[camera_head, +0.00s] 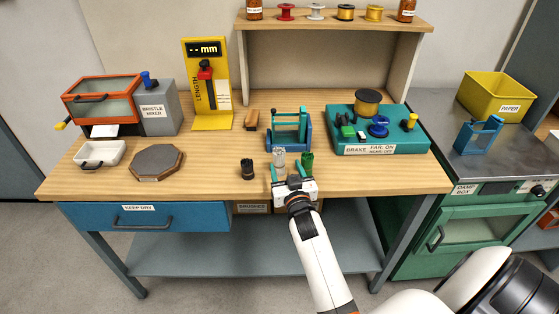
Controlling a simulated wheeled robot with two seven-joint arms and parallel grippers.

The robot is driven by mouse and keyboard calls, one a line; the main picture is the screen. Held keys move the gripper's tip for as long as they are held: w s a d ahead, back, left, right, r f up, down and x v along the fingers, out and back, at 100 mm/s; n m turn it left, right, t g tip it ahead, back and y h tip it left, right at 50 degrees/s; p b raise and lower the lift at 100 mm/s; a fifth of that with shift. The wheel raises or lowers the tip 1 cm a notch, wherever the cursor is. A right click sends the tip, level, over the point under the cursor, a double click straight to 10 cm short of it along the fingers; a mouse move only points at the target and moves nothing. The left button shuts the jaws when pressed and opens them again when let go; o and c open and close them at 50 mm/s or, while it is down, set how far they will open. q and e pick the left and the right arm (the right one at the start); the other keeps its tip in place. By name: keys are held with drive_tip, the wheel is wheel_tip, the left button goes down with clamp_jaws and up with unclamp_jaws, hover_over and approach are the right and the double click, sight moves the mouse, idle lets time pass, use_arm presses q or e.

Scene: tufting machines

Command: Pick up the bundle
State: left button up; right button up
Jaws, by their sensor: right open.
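A small dark upright bundle-like piece (247,169) stands near the front of the wooden workbench, left of my right gripper. My right gripper (291,172) is open at the bench's front edge, its fingers pointing towards the back. A pale, clear-looking small piece (279,158) and a small green piece (308,160) stand just beyond the fingers. Which of these small pieces is the bundle I cannot tell for sure. Nothing is clearly held in the jaws. My left gripper is not in view.
Behind the small pieces stands a blue-and-teal fixture (289,131). A teal brake station (378,130) is to the right. A white tray (98,154), wooden octagonal plate (157,162), bristle mixer (155,107) and yellow length gauge (207,85) are to the left. The bench's front right is clear.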

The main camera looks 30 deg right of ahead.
sight(281, 160)
drive_tip(key=x, duration=0.3)
drive_tip(key=p+x, duration=0.1)
drive_tip(key=x, duration=0.2)
drive_tip(key=shift+w+a+f, duration=0.1)
drive_tip(key=shift+w+f, duration=0.05)
drive_tip(key=shift+w, duration=0.35)
drive_tip(key=shift+s, duration=0.1)
drive_tip(key=c, duration=1.1)
